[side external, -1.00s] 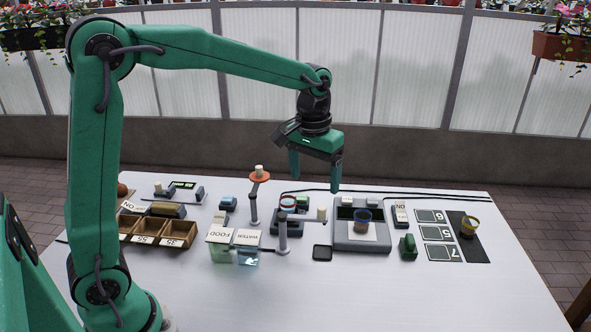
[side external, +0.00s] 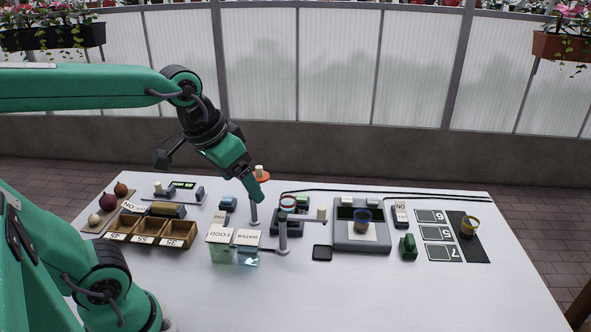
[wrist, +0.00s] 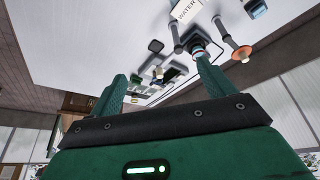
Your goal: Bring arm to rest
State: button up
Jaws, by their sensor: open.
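My green arm reaches across the upper left of the side view, and my gripper (side external: 262,190) points down and to the right above the back of the table. In the wrist view my gripper (wrist: 160,85) has its two green fingers well apart, with nothing held between them. The fingertips appear close to the orange-topped stand (side external: 260,176) in the side view; I cannot tell the exact gap. In the wrist view that stand (wrist: 241,52) shows beyond the right finger.
The white table (side external: 300,295) holds wooden bins (side external: 145,231), FOOD (side external: 221,250) and WATER (side external: 247,256) containers, a grey device with a blue cup (side external: 362,219), a green item (side external: 408,246), number cards (side external: 437,233) and a yellow-green cup (side external: 469,227). Its front middle is clear.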

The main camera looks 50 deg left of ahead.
jog(key=shift+m+t, duration=0.3)
jog(key=shift+t, duration=0.2)
jog(key=shift+s+a+f, duration=0.1)
jog(key=shift+s+f, duration=0.15)
jog(key=shift+s, duration=0.45)
jog(key=shift+s+f, duration=0.25)
jog(key=shift+s, duration=0.4)
jog(key=shift+s+a+f, duration=0.1)
jog(key=shift+s+f, duration=0.15)
jog(key=shift+s, duration=0.45)
